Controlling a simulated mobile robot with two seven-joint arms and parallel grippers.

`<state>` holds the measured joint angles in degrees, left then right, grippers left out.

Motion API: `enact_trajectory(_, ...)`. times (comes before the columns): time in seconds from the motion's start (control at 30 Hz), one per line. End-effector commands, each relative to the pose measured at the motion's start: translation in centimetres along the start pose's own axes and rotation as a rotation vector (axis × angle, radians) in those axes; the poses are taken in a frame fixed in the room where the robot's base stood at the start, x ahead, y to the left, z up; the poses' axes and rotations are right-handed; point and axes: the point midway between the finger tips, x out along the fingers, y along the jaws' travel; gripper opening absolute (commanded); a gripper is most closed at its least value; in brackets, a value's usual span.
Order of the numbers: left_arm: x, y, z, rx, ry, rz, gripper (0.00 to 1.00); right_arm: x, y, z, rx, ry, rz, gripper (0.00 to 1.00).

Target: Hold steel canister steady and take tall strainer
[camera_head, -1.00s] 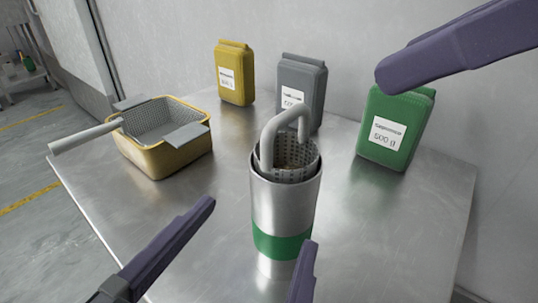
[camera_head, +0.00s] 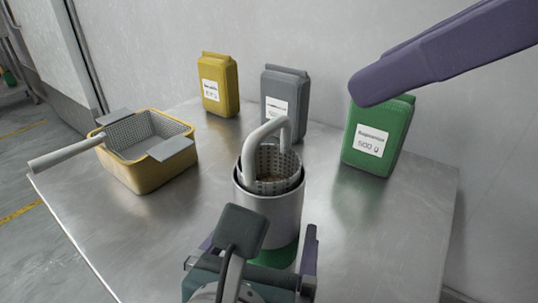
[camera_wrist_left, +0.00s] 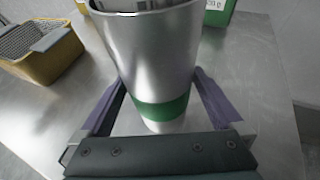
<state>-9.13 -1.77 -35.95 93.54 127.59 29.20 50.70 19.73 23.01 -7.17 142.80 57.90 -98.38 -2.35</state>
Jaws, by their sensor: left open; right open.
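The steel canister (camera_head: 277,207) stands upright on the table, with a green band low on its side. The tall strainer (camera_head: 268,182), a perforated basket with a hooked grey handle, sits inside it. My left gripper (camera_head: 262,243) is at the near side of the canister, low down. In the left wrist view its open fingers (camera_wrist_left: 160,100) lie on either side of the canister (camera_wrist_left: 155,55), near the green band; whether they touch it is unclear. My right gripper (camera_head: 365,90) is open, high at the upper right, in front of the green bag and away from the strainer handle.
A yellow container (camera_head: 130,180) with a perforated grey strainer basket (camera_head: 128,137) and long handle stands at the left. A yellow bag (camera_head: 219,86), a grey bag (camera_head: 284,97) and a green bag (camera_head: 377,140) stand along the wall. The table's right front (camera_head: 390,240) is clear.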

Motion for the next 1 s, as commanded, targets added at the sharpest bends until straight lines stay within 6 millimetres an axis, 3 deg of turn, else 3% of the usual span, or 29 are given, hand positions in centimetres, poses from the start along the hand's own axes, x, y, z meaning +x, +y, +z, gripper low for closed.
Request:
enact_trajectory(0.23,0.04,-0.01,0.03,0.000,-0.001,0.000,0.98,0.00,0.00,0.00,0.000,0.000,0.000,0.50)
enact_trajectory(1.0,0.01,-0.01,0.02,0.001,-0.001,0.000,0.14,0.00,0.00,0.00,0.000,0.000,0.000,0.48)
